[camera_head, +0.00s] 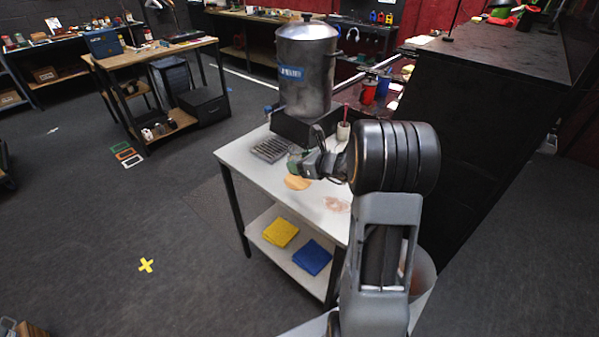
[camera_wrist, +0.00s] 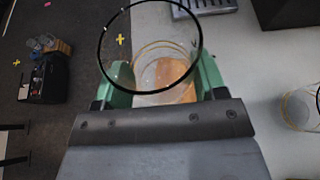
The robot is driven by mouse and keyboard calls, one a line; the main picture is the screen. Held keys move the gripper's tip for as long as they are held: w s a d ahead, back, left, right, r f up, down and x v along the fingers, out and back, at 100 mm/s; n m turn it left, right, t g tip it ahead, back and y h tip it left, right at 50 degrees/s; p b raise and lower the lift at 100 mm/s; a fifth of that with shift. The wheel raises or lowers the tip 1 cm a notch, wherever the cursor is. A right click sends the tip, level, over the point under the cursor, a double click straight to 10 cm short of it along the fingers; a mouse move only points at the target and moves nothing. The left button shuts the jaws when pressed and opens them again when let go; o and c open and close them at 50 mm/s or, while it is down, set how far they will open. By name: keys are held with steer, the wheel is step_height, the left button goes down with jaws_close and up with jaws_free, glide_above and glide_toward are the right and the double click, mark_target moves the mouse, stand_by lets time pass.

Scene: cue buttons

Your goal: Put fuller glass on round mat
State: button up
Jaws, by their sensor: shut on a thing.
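My gripper (camera_head: 301,161) is shut on a clear glass, with its green fingers on either side of the glass in the wrist view (camera_wrist: 165,78). The dark rim of the held glass (camera_wrist: 103,45) faces the wrist camera, and faint yellowish rings show inside; its fill level is hard to tell. Part of the mat (camera_wrist: 173,72) shows through and behind the held glass. A second clear glass (camera_wrist: 299,108) stands at the right of the wrist view.
A large metal urn (camera_head: 305,70) on a dark base stands at the back of the white table (camera_head: 250,160). A drip grate (camera_head: 270,149) and a small cup with a red stick (camera_head: 343,131) are near it. Folded cloths lie on the lower shelf.

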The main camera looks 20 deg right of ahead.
steer(key=w+f, duration=0.1)
steer(key=w+d+f, duration=0.1)
steer(key=f, duration=0.1)
steer(key=w+f, duration=0.1)
steer(key=f, duration=0.1)
steer(key=shift+w+d, duration=0.2)
steer(key=shift+w, duration=0.1)
steer(key=shift+w+f+p, duration=0.1)
steer(key=shift+f+p, duration=0.2)
steer(key=shift+f, duration=1.3)
steer(key=shift+f, duration=0.1)
steer(key=shift+f+b, duration=0.15)
steer(key=shift+b, duration=0.15)
steer(key=o, duration=1.1)
steer(key=shift+c, duration=0.2)
steer(key=shift+r, duration=0.2)
